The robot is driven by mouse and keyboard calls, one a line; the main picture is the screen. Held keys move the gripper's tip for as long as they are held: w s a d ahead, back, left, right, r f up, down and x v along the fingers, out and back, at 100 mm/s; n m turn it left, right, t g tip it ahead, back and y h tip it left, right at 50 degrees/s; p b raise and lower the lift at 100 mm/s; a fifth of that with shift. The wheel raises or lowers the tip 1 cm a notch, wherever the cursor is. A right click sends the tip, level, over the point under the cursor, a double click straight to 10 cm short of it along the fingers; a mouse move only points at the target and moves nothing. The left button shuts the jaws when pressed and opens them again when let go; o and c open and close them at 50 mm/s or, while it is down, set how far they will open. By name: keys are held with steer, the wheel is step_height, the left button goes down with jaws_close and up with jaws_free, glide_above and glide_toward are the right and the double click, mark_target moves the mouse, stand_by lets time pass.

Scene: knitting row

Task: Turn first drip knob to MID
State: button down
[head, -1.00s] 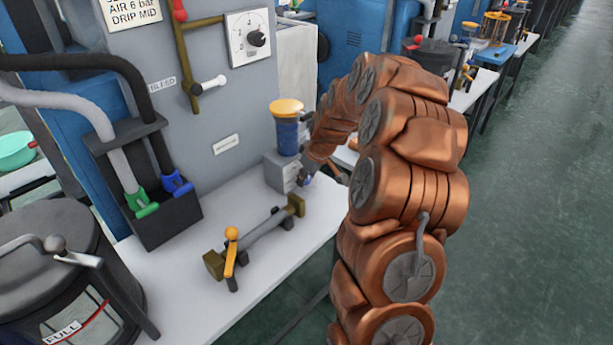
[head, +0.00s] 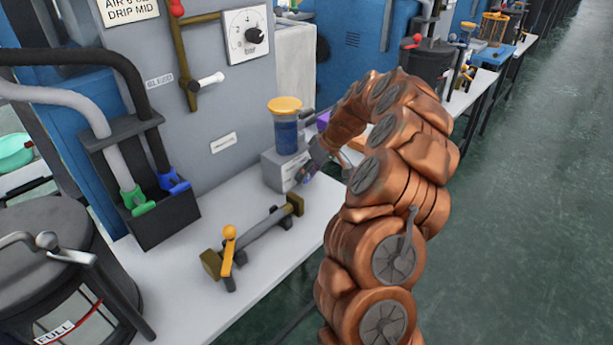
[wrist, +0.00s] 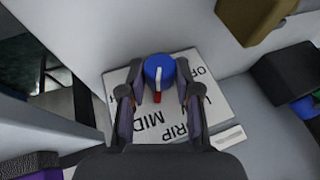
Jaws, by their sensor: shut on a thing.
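The drip unit is a blue, clear-walled cup with a yellow lid (head: 285,106) on a grey box (head: 272,174), on the white bench by the machine. In the wrist view its round blue knob (wrist: 159,69) has a white pointer line and a red mark at its lower edge, on the side of the printed word MID. The white label plate (wrist: 205,90) under it reads DRIP and MID, with OFF partly visible. My gripper (wrist: 158,92) is shut on the knob, one finger at each side. In the head view my gripper (head: 311,172) is at the box's right side, partly hidden.
A pipe piece with a yellow lever (head: 229,245) lies on the bench in front. A black holder (head: 165,215) with hoses stands left, and a dark drum (head: 60,260) further left. A gauge (head: 247,36) is on the machine. The aisle floor (head: 530,220) at right is clear.

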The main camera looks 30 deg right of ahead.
stand_by(0.3)
steer(key=c, duration=0.8)
jaws_free()
steer(key=shift+d, duration=0.1)
steer(key=v, duration=1.2)
steer(key=shift+d+f, duration=0.1)
steer(key=shift+d, duration=0.1)
